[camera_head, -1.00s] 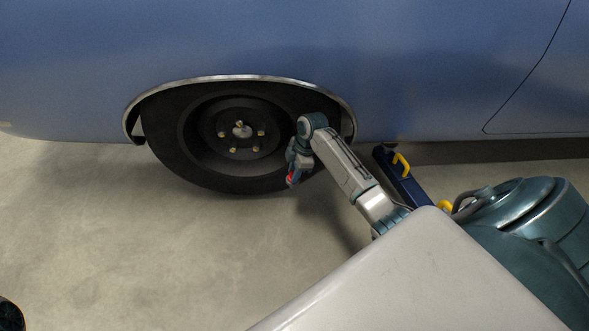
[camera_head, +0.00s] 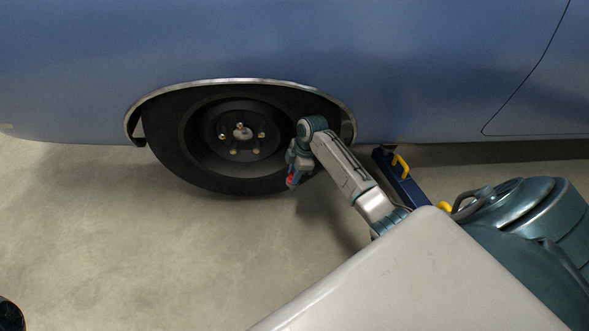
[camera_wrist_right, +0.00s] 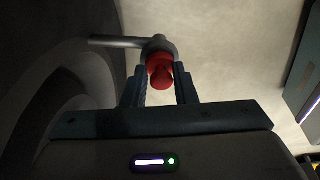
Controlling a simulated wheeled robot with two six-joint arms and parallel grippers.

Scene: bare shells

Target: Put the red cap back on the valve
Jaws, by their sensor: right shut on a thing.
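My right gripper (camera_head: 293,180) hangs low beside the right part of the black wheel (camera_head: 190,165) of a blue car. It is shut on the red cap (camera_head: 291,181). In the right wrist view the red cap (camera_wrist_right: 160,70) sits between the two fingertips (camera_wrist_right: 160,84). The grey valve (camera_wrist_right: 115,42) comes in from the wheel at the left, and its rounded end is right behind the cap and partly hidden by it. Cap and valve end look lined up; I cannot tell whether the cap is seated.
The blue car body (camera_head: 300,45) fills the back, with a chrome arch (camera_head: 235,80) over the wheel. A dark blue jack (camera_head: 405,188) with yellow parts stands right of my right arm.

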